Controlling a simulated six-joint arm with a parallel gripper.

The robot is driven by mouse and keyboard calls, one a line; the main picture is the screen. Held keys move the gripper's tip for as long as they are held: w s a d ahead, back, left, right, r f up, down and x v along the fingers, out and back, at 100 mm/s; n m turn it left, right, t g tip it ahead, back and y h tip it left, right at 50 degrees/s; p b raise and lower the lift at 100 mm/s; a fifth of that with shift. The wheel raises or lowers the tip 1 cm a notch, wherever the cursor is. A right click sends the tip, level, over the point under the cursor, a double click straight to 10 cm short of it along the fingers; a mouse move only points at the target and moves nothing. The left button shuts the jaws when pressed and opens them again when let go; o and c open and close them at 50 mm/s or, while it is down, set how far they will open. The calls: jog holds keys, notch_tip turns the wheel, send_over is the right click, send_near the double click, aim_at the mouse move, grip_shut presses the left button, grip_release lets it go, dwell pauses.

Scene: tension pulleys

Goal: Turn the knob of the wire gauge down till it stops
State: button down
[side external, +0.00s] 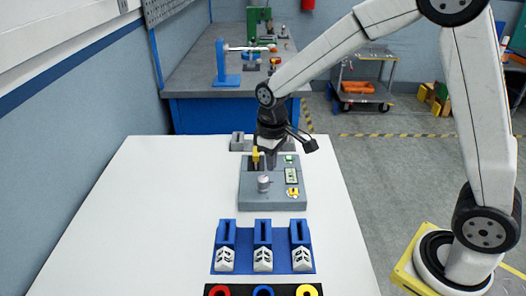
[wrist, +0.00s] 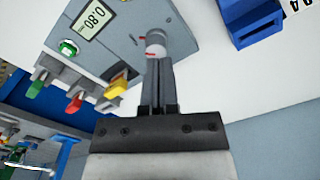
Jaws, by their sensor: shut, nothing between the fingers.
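The wire gauge (side external: 254,201) is a flat grey box on the white table, with a display (wrist: 95,17) reading 0.80 and a green button (wrist: 68,47). Its knob (side external: 263,184) is a short pale cylinder standing upright on top; in the wrist view the knob (wrist: 155,45) shows a red mark. My gripper (wrist: 157,62) is shut and empty, its fingertips right at the knob in that view. I cannot tell whether they touch it. In the side view my gripper (side external: 270,162) points down over the far part of the gauge, its tips partly hidden.
A blue rack (side external: 222,262) with several slots and white labelled fronts stands nearer the camera. A black strip (side external: 245,290) with coloured rings lies at the near edge. Green, red (wrist: 75,103) and yellow (wrist: 115,88) tabs sit beside the gauge. The table's left side is clear.

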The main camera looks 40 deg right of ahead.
aim_at(263, 184)
jog(key=shift+w+d+r, duration=0.2)
jog(key=shift+d, duration=0.35)
jog(key=shift+w+d+r, duration=0.2)
jog(key=shift+d, duration=0.3)
jog(key=shift+f, duration=0.1)
jog(key=shift+f, duration=3.4)
jog(key=shift+w+a, duration=0.2)
jog(key=shift+s+a, duration=0.25)
jog(key=shift+a, duration=0.4)
jog(key=shift+a, duration=0.4)
jog(key=shift+s, duration=0.4)
